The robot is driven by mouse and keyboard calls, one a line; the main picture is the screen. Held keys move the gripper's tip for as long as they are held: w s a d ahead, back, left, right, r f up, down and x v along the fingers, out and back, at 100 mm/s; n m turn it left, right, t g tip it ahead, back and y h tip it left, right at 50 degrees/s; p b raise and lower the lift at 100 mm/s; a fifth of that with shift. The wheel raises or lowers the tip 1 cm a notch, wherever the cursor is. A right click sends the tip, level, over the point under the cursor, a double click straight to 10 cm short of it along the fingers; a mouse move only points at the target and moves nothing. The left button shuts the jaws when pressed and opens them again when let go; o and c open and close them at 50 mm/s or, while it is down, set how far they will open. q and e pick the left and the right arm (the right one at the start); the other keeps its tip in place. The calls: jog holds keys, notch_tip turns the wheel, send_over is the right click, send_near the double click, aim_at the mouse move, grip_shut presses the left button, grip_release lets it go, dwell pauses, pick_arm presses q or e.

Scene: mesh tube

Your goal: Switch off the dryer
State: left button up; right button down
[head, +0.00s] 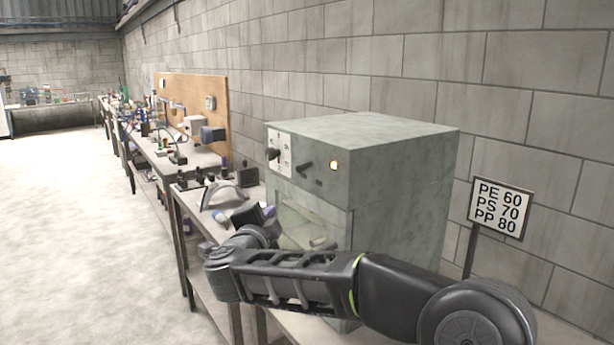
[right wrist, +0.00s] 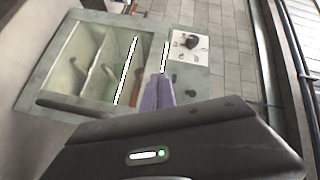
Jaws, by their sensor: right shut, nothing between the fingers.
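The dryer (head: 400,175) is a grey-green metal box on the bench. The knob also shows in the right wrist view (right wrist: 192,42). My right gripper (head: 266,211) is before the dryer's front, below the panel. Its purple fingers (right wrist: 158,92) are shut and empty, pointing towards the front beside the dial plate. I cannot tell whether they touch it. My left gripper is not in view.
The dryer's glass door (right wrist: 75,60) is below the panel, with a dark handle bar (right wrist: 75,108). A sign (head: 500,207) reads PE 60, PS 70, PP 80. Benches with tools run along the wall. The floor (head: 90,220) at left is clear.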

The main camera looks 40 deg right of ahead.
aim_at(305, 167)
jog(key=s+d+r+m+g+h, duration=0.1)
jog(key=s+r+m, duration=0.3)
jog(key=r, duration=0.4)
jog(key=shift+s+d+r+g+h, duration=0.4)
jog(key=shift+s+d+h, duration=0.1)
jog(key=shift+s+d, duration=0.2)
jog(key=p+x, duration=0.2)
jog(key=x, duration=0.8)
jog(key=shift+p, duration=0.3)
